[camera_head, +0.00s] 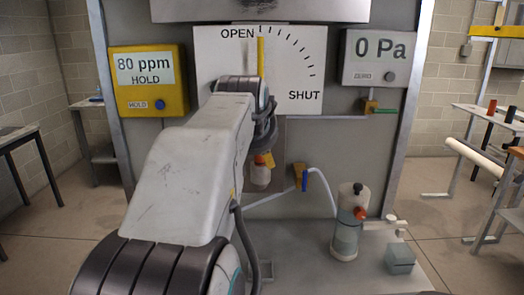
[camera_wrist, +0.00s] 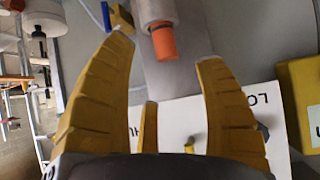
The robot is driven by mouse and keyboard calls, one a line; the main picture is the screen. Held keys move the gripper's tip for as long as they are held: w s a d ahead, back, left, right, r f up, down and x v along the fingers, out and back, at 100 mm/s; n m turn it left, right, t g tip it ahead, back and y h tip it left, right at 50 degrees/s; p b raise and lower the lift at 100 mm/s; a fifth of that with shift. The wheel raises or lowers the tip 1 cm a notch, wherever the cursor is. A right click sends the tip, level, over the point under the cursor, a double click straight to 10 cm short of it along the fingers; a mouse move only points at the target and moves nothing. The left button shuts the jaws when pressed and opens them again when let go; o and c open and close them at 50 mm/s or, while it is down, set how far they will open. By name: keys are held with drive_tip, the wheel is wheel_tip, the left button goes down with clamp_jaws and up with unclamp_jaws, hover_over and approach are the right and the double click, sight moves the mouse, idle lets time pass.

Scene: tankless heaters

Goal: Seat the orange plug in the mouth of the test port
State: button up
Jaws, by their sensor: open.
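The orange plug (camera_wrist: 163,42) shows in the wrist view at the end of a pale cylinder (camera_wrist: 155,10), in line with it. I take this cylinder to be the test port; how deep the plug sits in it I cannot tell. In the head view the pale cylinder (camera_head: 260,179) hangs low in front of the panel, with a small orange patch (camera_head: 260,159) at its top, partly behind my arm. My gripper (camera_wrist: 168,50) is open, its yellow fingers on either side of the plug in the picture, with visible gaps. No contact shows.
An OPEN/SHUT dial (camera_head: 300,70) has its yellow pointer (camera_head: 260,57) upright by OPEN. A yellow 80 ppm meter (camera_head: 148,92) and a 0 Pa gauge (camera_head: 378,58) flank it. A blue-handled valve (camera_head: 304,178) with hose and a bottle (camera_head: 346,240) stand right.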

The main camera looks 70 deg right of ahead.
drive_tip(key=shift+v, duration=2.35)
drive_tip(key=a+f+y, duration=0.3)
drive_tip(key=a+f, duration=0.1)
drive_tip(key=f, duration=0.8)
drive_tip(key=w+a+f+n+y+p, duration=0.1)
drive_tip(key=w+a+f+n+y, duration=0.15)
drive_tip(key=a+f, duration=0.35)
drive_tip(key=w+a+f+n+y+p, duration=0.1)
drive_tip(key=w+a+f+n+y, duration=0.2)
drive_tip(key=a, duration=0.5)
drive_tip(key=w+a+n+y+p, duration=0.1)
drive_tip(key=a+n, duration=0.4)
drive_tip(key=a, duration=0.5)
drive_tip(key=w+a+n+t+p, duration=0.1)
drive_tip(key=w+a+n+p, duration=0.2)
drive_tip(key=a, duration=0.8)
drive_tip(key=shift+w+n+y, duration=0.3)
drive_tip(key=shift+n+y, duration=0.05)
drive_tip(key=shift+n, duration=0.7)
drive_tip(key=shift+a, duration=0.1)
